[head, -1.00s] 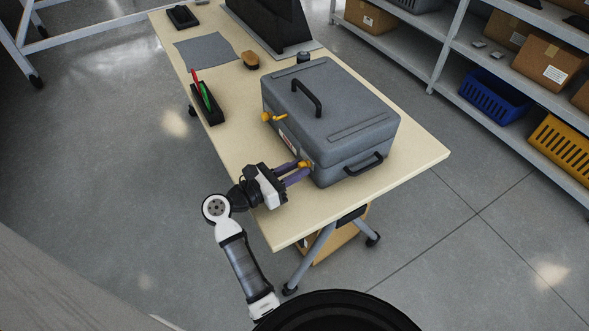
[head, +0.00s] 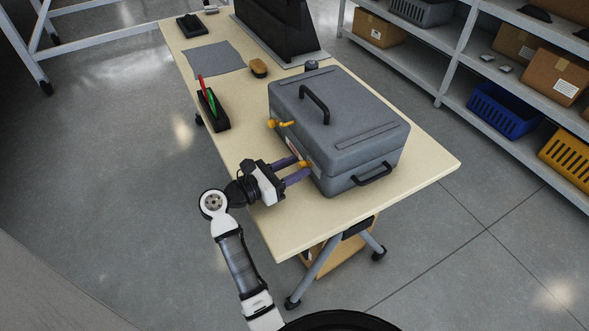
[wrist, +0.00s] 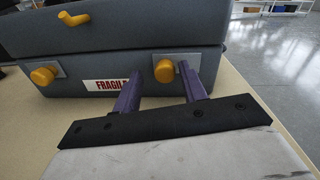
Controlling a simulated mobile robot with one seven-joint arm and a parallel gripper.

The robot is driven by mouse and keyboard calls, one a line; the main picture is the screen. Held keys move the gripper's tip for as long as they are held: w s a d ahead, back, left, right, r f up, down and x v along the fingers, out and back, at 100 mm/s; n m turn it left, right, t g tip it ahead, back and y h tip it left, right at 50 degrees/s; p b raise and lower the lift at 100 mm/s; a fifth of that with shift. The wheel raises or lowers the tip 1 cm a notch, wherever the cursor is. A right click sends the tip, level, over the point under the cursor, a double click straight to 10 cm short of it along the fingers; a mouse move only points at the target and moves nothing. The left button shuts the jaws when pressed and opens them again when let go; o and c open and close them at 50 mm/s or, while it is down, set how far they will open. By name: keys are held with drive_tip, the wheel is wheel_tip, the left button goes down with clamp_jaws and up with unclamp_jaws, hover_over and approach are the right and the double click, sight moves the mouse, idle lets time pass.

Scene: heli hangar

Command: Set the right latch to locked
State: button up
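The grey case (head: 338,125) stands shut on the table, and its latch side also shows in the wrist view (wrist: 110,65). The right latch (wrist: 165,71) is a yellow knob on a pale plate, low on the case to the right of the FRAGILE label (wrist: 106,85). My gripper (wrist: 160,78) is open, its two purple fingers on either side of this knob, with a visible gap at the left finger. The right finger partly hides the plate, and I cannot tell if it touches the knob. The left latch (wrist: 43,75) is another yellow knob; a yellow lever (wrist: 75,19) sits above it.
The table (head: 420,170) also holds a pen tray (head: 213,110), a brush (head: 258,68), a grey cloth (head: 213,58) and a dark panel (head: 275,30). Shelves with boxes and baskets stand at right. Bare floor lies left of the table.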

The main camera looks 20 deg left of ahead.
drive_tip(key=shift+d, duration=0.1)
drive_tip(key=b+v, duration=0.3)
drive_tip(key=v, duration=1.1)
drive_tip(key=shift+w, duration=0.1)
